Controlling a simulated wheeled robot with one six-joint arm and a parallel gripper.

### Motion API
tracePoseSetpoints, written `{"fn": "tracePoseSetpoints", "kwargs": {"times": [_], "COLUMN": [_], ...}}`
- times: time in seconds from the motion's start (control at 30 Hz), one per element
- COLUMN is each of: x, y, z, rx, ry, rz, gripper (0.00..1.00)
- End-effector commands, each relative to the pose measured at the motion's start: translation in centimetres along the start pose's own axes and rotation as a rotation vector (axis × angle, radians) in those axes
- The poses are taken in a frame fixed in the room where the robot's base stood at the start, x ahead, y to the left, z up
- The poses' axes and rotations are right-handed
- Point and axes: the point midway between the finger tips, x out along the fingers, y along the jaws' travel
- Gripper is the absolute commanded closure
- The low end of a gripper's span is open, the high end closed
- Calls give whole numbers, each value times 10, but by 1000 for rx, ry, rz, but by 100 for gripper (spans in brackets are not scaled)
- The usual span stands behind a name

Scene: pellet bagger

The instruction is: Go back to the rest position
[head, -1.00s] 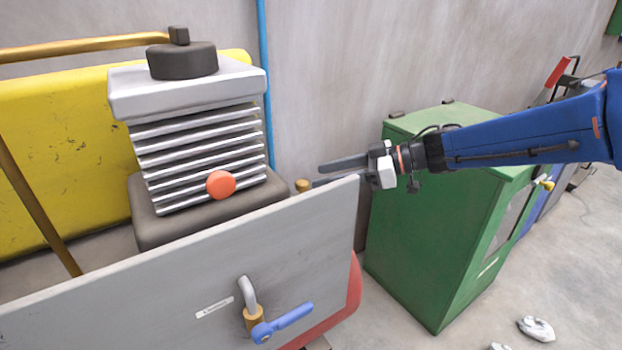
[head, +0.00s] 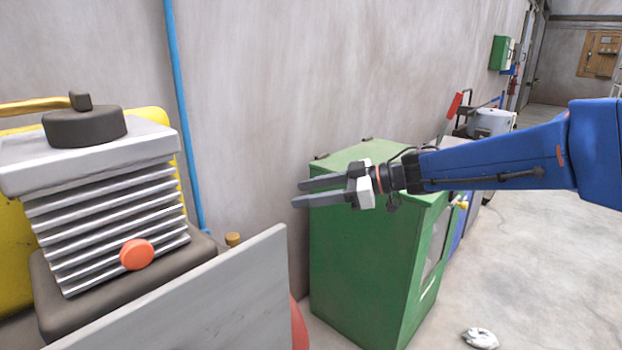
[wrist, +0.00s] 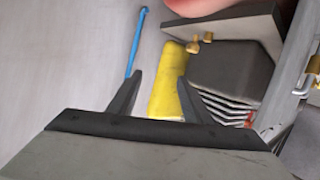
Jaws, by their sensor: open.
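My gripper (head: 298,193) is open and empty in the head view, with its two dark fingers apart and pointing left. It is in the air in front of the grey wall, by the top left of the green cabinet (head: 350,250). In the wrist view the two fingers (wrist: 158,85) are spread, with nothing between them up close. My blue arm reaches in from the right of the head view.
A finned grey machine with a dark cap (head: 85,127) and an orange knob (head: 136,254) stands at the left. A grey panel (head: 215,305) is in front of it. A blue pipe (head: 184,110) runs up the wall. Open floor lies at right, with a crumpled white thing (head: 480,338).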

Motion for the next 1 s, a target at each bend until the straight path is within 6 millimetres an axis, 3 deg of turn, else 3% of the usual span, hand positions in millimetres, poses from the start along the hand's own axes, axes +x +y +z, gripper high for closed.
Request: {"fn": "tracePoseSetpoints", "kwargs": {"times": [0.13,0.3,0.43,0.53,0.67,0.77,0.9,1.0], "x": [-39,-104,-164,-208,-260,-290,-317,-323], "y": [44,80,89,83,58,25,-36,-88], "z": [-17,-15,2,24,62,96,144,176], "rx": [-39,-23,38,112,244,367,563,711], "ry": [18,-22,-91,-164,-279,-377,-519,-615], "rz": [322,670,904,1055,1207,1282,1318,1291], "gripper": [55,55,55,55,55,55,55,55]}}
